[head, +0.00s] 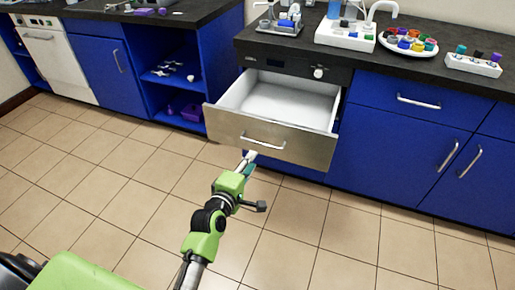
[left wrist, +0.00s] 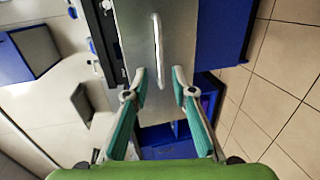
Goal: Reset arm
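My left gripper (head: 248,162) is in front of the open drawer (head: 280,104), by the left end of the drawer's metal handle (head: 263,144). In the left wrist view my left gripper (left wrist: 160,76) has its two teal-padded fingers apart. The handle (left wrist: 157,40) shows ahead, its near end lined up between the fingertips. I cannot tell whether they touch it. The drawer stands pulled out, its white inside empty, with a steel front (left wrist: 135,30). My right gripper is in neither view.
The dark countertop (head: 400,62) above holds a white device (head: 345,35), a round tray (head: 381,39) of colored caps and a white rack (head: 473,66). Blue cabinets (head: 400,135) stand right of the drawer. An open shelf (head: 170,85) is at left. The tiled floor (head: 110,175) is clear.

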